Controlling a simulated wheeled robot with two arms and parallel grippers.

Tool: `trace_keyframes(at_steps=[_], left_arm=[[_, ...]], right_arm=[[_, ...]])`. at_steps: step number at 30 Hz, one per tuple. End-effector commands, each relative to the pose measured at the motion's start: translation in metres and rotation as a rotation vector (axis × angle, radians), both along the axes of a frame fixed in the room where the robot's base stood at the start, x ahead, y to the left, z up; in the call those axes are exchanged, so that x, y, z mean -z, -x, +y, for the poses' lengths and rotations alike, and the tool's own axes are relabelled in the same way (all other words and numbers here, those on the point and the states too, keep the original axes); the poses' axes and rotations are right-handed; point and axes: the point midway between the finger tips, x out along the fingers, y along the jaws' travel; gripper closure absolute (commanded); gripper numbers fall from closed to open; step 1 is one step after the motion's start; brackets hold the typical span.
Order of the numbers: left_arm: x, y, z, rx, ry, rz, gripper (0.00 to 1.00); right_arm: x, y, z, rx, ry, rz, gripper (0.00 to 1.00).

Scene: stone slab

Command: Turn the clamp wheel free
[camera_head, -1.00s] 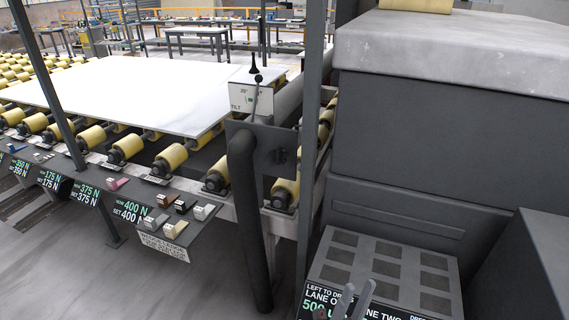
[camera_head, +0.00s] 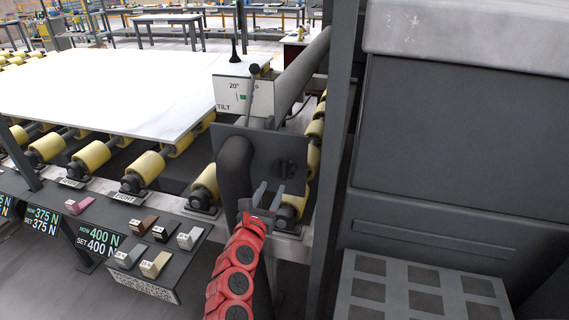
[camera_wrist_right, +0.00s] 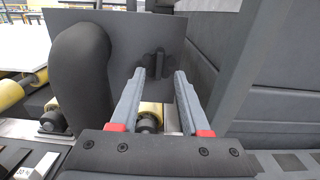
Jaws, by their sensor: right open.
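The clamp wheel appears to be the small dark lobed knob (camera_head: 287,168) on the dark upright plate (camera_head: 262,150), below the white TILT box (camera_head: 232,95). It also shows in the right wrist view (camera_wrist_right: 153,64), just beyond my fingertips. My right gripper (camera_head: 271,190) is open and empty, with its fingers pointing at the plate, a little below the knob. In the right wrist view the knob shows between the tips of the open fingers (camera_wrist_right: 160,78); I see no clear contact. My left gripper is not in view.
A thick dark pipe (camera_head: 234,170) stands left of the knob. A dark post (camera_head: 338,150) and a large dark cabinet (camera_head: 450,150) stand to the right. Yellow rollers (camera_head: 145,168) carry a white slab (camera_head: 110,85). A control shelf with small blocks (camera_head: 155,264) is at lower left.

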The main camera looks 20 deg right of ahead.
Motion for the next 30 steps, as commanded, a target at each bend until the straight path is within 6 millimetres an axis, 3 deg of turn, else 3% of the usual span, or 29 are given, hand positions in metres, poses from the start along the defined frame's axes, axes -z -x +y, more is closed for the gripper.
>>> trace_keyframes(at_steps=[9,15,21,29,30], left_arm=[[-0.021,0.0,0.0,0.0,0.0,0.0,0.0],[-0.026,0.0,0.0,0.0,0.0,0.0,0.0],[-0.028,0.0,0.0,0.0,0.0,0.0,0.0],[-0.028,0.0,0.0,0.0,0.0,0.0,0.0],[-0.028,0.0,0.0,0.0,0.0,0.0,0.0]], right_arm=[[-0.004,-0.062,-0.044,0.003,0.007,0.002,0.54],[-0.002,-0.09,-0.06,-0.001,0.005,0.001,0.54],[0.0,-0.101,-0.069,0.001,0.003,0.002,0.54],[0.001,-0.102,-0.07,0.002,0.001,0.003,0.54],[0.001,-0.102,-0.07,0.002,0.001,0.003,0.57]])
